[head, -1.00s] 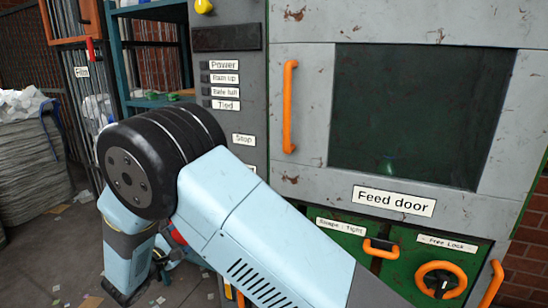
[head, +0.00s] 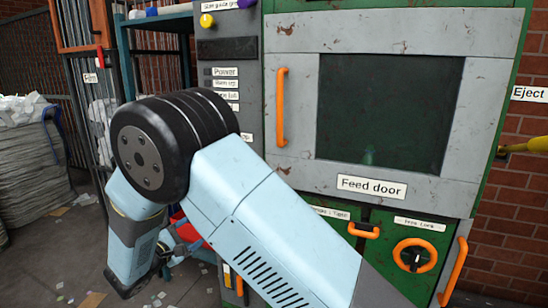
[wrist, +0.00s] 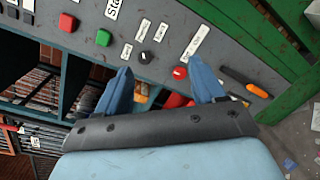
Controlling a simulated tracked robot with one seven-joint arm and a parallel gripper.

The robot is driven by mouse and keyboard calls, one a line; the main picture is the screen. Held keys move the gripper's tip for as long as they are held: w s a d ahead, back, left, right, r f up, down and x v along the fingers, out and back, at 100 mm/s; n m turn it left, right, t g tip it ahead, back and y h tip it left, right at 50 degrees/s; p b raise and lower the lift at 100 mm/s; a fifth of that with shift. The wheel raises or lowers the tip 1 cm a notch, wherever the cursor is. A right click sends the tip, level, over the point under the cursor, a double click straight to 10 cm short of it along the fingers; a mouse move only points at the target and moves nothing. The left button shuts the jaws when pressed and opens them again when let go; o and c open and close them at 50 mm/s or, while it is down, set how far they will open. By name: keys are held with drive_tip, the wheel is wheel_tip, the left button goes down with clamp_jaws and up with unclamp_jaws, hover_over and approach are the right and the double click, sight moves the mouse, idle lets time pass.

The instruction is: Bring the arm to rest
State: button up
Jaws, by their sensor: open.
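My gripper (wrist: 165,90) shows in the wrist view with its two blue fingers spread apart and nothing between them. It points toward the grey control panel (wrist: 150,45), which has red and green buttons and white labels. In the head view my pale blue arm bends at a black joint in front of the machine, and its forearm hangs down on the left.
The machine's feed door (head: 390,115) with an orange handle (head: 281,107) stands close behind my arm. An orange ring knob (head: 415,255) sits below it. A large bag (head: 30,170) stands at the far left. Scraps lie on the floor (head: 75,260).

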drive_tip(key=d+r+m+g, duration=0.3)
drive_tip(key=d+r+g, duration=0.15)
drive_tip(key=d, duration=0.65)
drive_tip(key=d+r+m+g, duration=0.3)
drive_tip(key=d+r+m, duration=0.15)
drive_tip(key=d, duration=0.55)
drive_tip(key=d+r+m+g, duration=0.3)
drive_tip(key=d+r, duration=0.3)
drive_tip(key=d, duration=0.5)
drive_tip(key=s+d+r+m+g+y, duration=0.2)
drive_tip(key=s+d+r+m+y, duration=0.25)
drive_tip(key=s+d, duration=0.75)
drive_tip(key=s+d+r+m+t+y, duration=0.1)
drive_tip(key=s+m, duration=0.1)
drive_tip(key=s, duration=0.4)
drive_tip(key=s+d+r+m+t+y, duration=0.1)
drive_tip(key=s+d+m+t+y, duration=0.1)
drive_tip(key=s, duration=0.3)
drive_tip(key=shift+s+d+r+m, duration=0.3)
drive_tip(key=shift+s+r+m, duration=0.1)
drive_tip(key=shift+m, duration=0.2)
drive_tip(key=shift+y, duration=0.25)
drive_tip(key=shift+c, duration=0.2)
